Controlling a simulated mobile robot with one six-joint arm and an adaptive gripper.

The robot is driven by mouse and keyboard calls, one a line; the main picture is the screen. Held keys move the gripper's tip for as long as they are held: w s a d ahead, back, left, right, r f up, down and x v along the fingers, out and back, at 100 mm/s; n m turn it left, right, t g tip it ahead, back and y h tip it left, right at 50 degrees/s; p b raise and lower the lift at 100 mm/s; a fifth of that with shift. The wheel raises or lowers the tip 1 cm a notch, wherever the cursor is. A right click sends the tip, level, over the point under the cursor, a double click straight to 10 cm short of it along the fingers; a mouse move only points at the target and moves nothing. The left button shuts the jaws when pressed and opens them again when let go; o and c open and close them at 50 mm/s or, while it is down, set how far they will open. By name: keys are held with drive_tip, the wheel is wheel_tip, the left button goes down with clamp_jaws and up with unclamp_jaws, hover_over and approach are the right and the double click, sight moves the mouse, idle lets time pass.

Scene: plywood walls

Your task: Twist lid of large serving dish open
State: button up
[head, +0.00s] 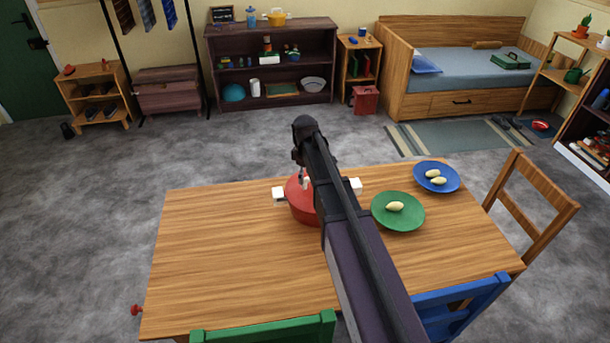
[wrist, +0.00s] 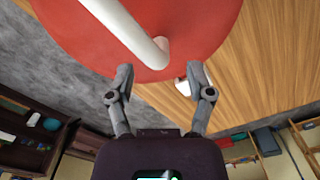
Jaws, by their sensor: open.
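The large serving dish (head: 301,208) is red and stands on the wooden table (head: 220,230). A white side handle shows at its left (head: 279,194) and another at its right (head: 355,186). My arm covers part of the dish in the head view. In the wrist view, its round red lid (wrist: 85,40) fills the top, with a white bar handle (wrist: 125,28) across it. My gripper (wrist: 160,74) is open and empty, fingers apart near the lid's edge, below the end of the bar. In the head view it is mostly hidden by my arm.
A green plate (head: 411,218) and a blue plate (head: 452,180), bearing pale oval items, lie right of the dish. Chairs stand at the table's right and near sides, including a green chair (head: 262,331) and a blue chair (head: 460,305). The table's left half is clear.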

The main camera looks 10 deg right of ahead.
sight(307, 193)
drive_tip(key=shift+f+b, duration=1.75)
drive_tip(key=shift+f, duration=0.3)
clamp_jaws()
drive_tip(key=shift+s+n, duration=0.3)
drive_tip(key=shift+n, duration=0.4)
drive_tip(key=shift+s+n, duration=0.25)
drive_tip(key=shift+n, duration=0.45)
drive_tip(key=shift+s+d+n, duration=0.1)
drive_tip(key=shift+s+n, duration=0.2)
drive_tip(key=shift+n, duration=0.4)
drive_tip(key=shift+s+n, duration=0.25)
drive_tip(key=shift+n, duration=0.45)
